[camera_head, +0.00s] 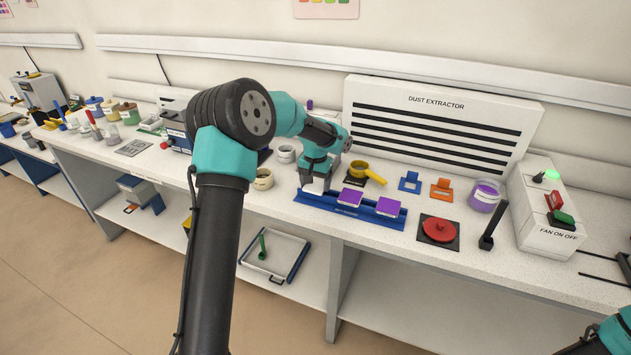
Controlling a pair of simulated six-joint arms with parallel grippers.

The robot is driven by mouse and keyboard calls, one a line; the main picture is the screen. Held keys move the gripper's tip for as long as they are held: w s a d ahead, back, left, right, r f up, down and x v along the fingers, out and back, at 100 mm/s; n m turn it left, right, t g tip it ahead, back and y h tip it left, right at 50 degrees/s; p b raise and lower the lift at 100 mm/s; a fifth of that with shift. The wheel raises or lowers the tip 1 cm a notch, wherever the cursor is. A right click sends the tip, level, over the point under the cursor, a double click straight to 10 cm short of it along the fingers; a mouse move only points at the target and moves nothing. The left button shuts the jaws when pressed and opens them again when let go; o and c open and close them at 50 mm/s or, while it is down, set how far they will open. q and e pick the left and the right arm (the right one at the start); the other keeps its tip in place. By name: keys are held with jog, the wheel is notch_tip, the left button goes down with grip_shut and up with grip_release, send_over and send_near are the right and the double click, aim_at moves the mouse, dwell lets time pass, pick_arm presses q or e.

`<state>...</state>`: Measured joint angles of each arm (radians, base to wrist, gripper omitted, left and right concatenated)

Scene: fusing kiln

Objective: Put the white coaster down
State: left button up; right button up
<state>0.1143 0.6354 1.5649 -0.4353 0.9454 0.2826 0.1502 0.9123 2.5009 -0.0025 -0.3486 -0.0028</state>
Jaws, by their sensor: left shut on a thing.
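My left gripper (318,177) is at the left end of the long blue rack (325,206) on the bench. It is shut on the white coaster (315,187), which shows as a small pale piece under the gripper, low over the rack's left end. I cannot tell if the coaster touches the rack. Two purple squares with pale edges (350,197) sit along the rack to the right of it. My right gripper is out of view; only a bit of that arm shows at the bottom right corner.
A red round knob on a dark plate (438,230), a purple-filled jar (485,196) and the fan switch box (545,215) stand to the right.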

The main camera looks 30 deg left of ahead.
aim_at(315, 185)
pick_arm(q)
jog(key=shift+f, duration=0.3)
jog(key=o, duration=1)
jog(key=shift+c, duration=0.2)
notch_tip(315, 185, up, 13)
jog(key=shift+r, duration=0.1)
